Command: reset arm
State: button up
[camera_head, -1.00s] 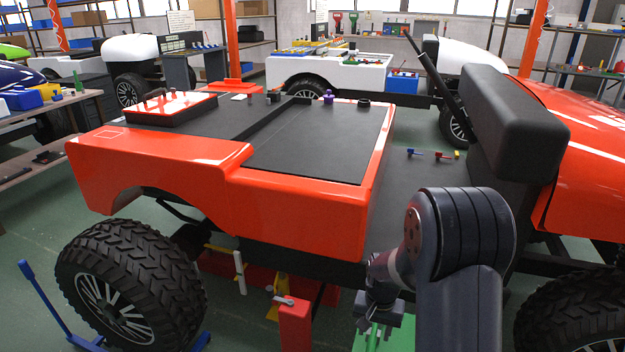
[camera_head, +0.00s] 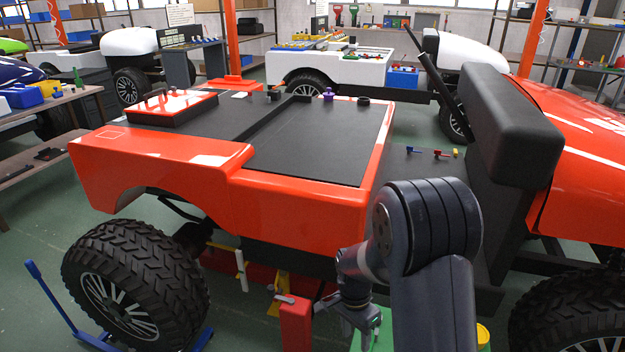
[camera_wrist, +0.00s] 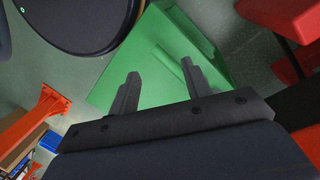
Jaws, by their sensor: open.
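My gripper (camera_head: 343,308) hangs low beside the orange cart, in front of its side and below the level of its bed. In the wrist view my gripper (camera_wrist: 160,84) shows two dark fingers spread apart with nothing between them. A green surface (camera_wrist: 150,60) lies beyond the fingers in the wrist view. The orange cart (camera_head: 200,180) stands at the middle, with a black bed panel (camera_head: 320,140) on top. My arm is folded in the lower right of the head view.
A black seat-like block (camera_head: 508,115) rises right of the bed. Small blue, red and yellow parts (camera_head: 433,153) lie behind my arm. A large tyre (camera_head: 135,285) is at lower left. A red post (camera_head: 296,320) stands left of my gripper.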

jog(key=shift+s+a+r+m+g+p, duration=0.2)
jog(key=shift+a+r+m+g+p, duration=0.1)
jog(key=shift+a+r+m, duration=0.3)
jog(key=shift+s+a+r+m+g+p, duration=0.25)
jog(key=shift+a+m+g, duration=0.1)
jog(key=shift+m, duration=0.35)
